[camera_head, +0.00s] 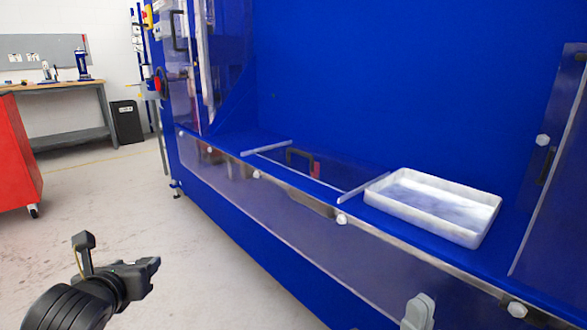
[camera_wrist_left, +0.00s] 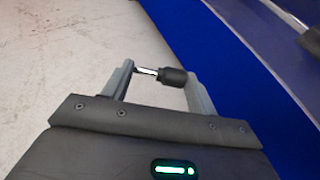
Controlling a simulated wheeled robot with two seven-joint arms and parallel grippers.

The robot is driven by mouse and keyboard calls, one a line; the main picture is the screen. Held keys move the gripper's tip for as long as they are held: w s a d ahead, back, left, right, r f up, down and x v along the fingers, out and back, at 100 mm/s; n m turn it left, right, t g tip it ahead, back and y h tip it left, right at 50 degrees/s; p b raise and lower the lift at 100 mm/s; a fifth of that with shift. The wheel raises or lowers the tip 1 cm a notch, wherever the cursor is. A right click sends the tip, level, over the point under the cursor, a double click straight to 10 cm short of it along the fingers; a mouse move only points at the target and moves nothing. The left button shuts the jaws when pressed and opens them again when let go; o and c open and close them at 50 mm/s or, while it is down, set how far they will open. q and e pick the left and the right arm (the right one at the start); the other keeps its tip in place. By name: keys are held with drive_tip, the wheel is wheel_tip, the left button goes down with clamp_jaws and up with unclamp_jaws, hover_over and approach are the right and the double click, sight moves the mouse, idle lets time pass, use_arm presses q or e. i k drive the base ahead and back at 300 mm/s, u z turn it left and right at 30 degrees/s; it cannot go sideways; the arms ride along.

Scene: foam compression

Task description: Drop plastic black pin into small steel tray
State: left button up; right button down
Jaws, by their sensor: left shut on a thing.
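The small steel tray (camera_head: 420,222) is shallow, rectangular and pale. It stands on the blue machine ledge at the right of the head view, and I see nothing lying in it. My left gripper (camera_head: 152,272) is at the lower left of the head view, over the floor and well apart from the tray. In the left wrist view it is shut on the black plastic pin (camera_wrist_left: 174,77), which spans the gap between the two fingers and has a thin shiny shaft. A grey tip of my right gripper (camera_head: 418,310) shows at the bottom edge; most of it is hidden.
The blue machine (camera_head: 330,80) fills the middle and right, with a clear front panel (camera_head: 260,205) along its ledge. A red cabinet (camera_head: 18,155) and a workbench (camera_head: 65,90) stand far left. Floor between is clear.

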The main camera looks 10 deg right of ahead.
sight(391, 205)
drive_tip(key=k, duration=0.9)
drive_tip(key=u, duration=1.25)
drive_tip(key=i, duration=1)
drive_tip(key=z, duration=3.1)
